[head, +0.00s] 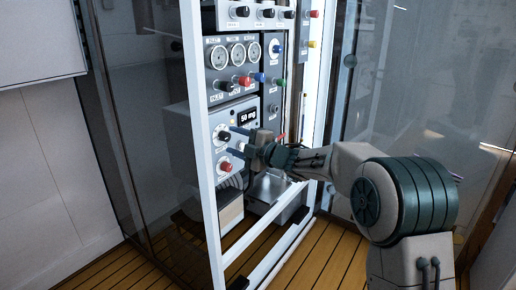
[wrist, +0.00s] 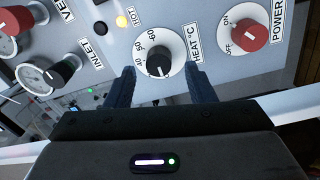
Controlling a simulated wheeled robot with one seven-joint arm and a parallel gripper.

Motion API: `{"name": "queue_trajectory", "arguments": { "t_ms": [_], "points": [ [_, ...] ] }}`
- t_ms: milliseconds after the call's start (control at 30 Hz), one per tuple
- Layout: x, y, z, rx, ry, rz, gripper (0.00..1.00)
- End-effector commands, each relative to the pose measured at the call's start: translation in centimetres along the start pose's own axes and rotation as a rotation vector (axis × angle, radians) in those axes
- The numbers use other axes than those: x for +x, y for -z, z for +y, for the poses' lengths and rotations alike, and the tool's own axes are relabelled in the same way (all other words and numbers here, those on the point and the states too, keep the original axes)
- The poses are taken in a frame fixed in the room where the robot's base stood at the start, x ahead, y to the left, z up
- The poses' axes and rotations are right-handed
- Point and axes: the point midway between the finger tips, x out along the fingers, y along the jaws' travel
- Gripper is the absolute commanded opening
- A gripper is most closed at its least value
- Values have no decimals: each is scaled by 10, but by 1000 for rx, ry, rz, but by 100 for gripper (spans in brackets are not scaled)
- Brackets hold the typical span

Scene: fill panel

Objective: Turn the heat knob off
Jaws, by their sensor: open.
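In the head view the heat knob (head: 223,135) is on the grey panel, left of my gripper. My gripper (wrist: 159,70) is open, with one dark finger on each side of the dial. It appears just in front of the knob, and contact cannot be told. The head view shows my gripper (head: 236,144) facing the panel.
The red power knob (wrist: 250,34), with OFF and ON marks, is close to the right finger. A black inlet knob (wrist: 65,70) and a yellow "HOT" light (wrist: 121,21) are to the left. A white frame post (head: 203,150) stands close to the gripper.

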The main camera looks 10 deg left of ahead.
Motion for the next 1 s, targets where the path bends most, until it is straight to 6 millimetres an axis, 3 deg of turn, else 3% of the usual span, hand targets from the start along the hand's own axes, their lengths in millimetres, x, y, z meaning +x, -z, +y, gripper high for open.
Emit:
{"name": "queue_trajectory", "arguments": {
  "t_ms": [300, 500, 700, 1000],
  "points": [
    [-73, -1, 3, 1, -1, -7, 49],
    [-105, -1, 2, -1, 0, -4, 49],
    [-117, -1, 1, -1, -1, -2, 49],
    [-118, -1, 1, -1, -1, -4, 49]
  ]
}}
